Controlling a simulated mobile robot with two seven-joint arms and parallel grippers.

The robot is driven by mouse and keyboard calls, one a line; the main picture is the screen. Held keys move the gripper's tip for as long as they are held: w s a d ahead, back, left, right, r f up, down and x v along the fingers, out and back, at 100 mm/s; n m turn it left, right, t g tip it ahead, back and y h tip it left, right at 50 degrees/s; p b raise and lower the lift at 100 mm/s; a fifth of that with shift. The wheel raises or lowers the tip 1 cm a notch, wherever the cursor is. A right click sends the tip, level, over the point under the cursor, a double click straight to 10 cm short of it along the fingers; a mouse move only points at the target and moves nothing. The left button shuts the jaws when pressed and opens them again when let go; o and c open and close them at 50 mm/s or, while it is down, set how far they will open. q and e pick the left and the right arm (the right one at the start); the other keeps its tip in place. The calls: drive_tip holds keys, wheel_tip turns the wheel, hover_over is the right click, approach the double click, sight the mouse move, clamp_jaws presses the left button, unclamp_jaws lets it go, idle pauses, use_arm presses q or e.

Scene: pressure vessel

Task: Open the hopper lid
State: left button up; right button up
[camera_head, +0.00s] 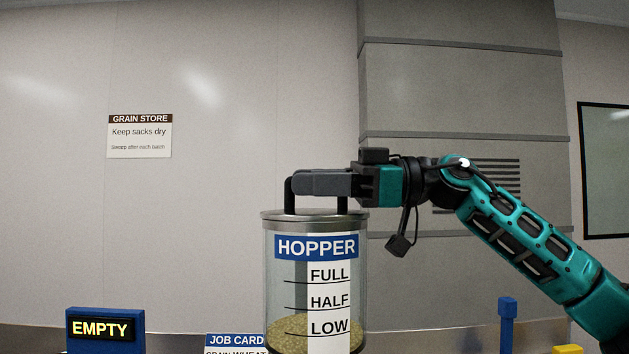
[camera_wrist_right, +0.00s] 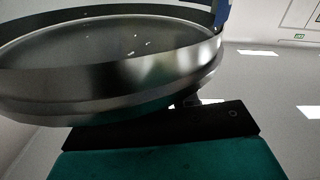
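The hopper (camera_head: 287,300) is a clear cylinder with a blue HOPPER label, level marks and grain up to about the LOW mark. Its grey metal lid (camera_head: 312,217) sits level on top, with no gap visible. A black arched handle (camera_head: 290,190) stands on the lid. My right gripper (camera_head: 322,183) comes in from the right, its fingers level with the handle's top bar and overlapping it. They hide much of the bar, so whether they are closed on it does not show. The lid's metal rim (camera_wrist_right: 150,85) fills the upper left of the right wrist view. My left gripper is out of view.
A blue EMPTY display (camera_head: 104,328) stands at lower left, and a job card (camera_head: 235,340) is beside the hopper. A blue post (camera_head: 507,325) and a yellow block (camera_head: 567,349) are at lower right. Open space lies above and left of the lid.

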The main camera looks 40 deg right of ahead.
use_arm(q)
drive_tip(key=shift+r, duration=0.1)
use_arm(e)
clamp_jaws()
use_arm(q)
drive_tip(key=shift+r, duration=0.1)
use_arm(e)
drive_tip(key=shift+d+r, duration=0.1)
drive_tip(key=shift+r, duration=0.05)
